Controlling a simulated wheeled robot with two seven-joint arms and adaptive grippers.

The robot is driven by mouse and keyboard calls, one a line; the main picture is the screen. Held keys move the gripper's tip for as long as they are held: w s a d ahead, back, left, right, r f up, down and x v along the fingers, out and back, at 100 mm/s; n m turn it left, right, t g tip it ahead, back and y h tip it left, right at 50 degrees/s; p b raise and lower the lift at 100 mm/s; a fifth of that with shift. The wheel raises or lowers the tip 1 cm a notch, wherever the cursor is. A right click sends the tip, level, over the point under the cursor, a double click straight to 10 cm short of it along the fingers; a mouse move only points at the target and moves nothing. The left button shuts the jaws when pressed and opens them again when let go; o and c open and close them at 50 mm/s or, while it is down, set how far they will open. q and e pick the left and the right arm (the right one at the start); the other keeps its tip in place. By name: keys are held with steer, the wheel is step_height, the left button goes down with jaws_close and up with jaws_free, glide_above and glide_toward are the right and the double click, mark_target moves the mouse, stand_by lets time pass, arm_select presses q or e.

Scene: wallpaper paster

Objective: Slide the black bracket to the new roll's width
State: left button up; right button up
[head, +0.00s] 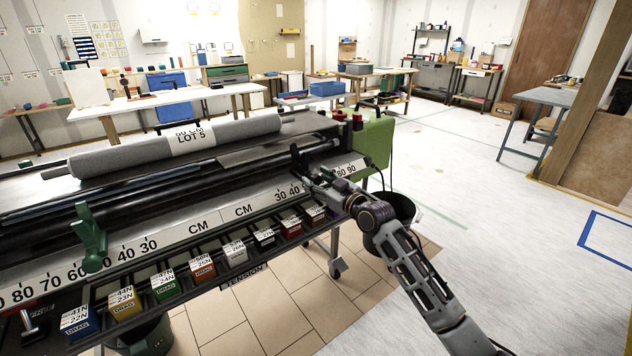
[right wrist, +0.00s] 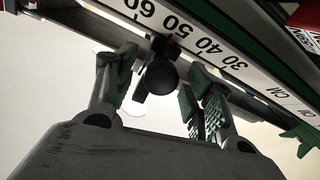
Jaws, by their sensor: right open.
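The new roll (head: 178,146) is grey with a white band reading 50 CM, LOT 5, and lies on top of the machine. The black bracket (head: 297,158) stands at the right-hand scale, just past the 40 mark. In the right wrist view its round black knob (right wrist: 162,76) hangs beside the 50 and 40 marks. My right gripper (head: 317,181) is at the front of the scale and hides some of its numbers. In the right wrist view the right gripper (right wrist: 163,92) is open, its green-padded fingers on either side of the knob, with visible gaps. My left gripper is out of view.
A green bracket (head: 91,238) stands at the left-hand scale. Several coloured drag weights (head: 164,284) sit in a row below the scale. A dark bucket (head: 395,222) is by my right forearm. The floor to the right is open.

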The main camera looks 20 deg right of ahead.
steer(key=shift+w+a, duration=0.25)
steer(key=shift+w, duration=0.25)
jaws_close()
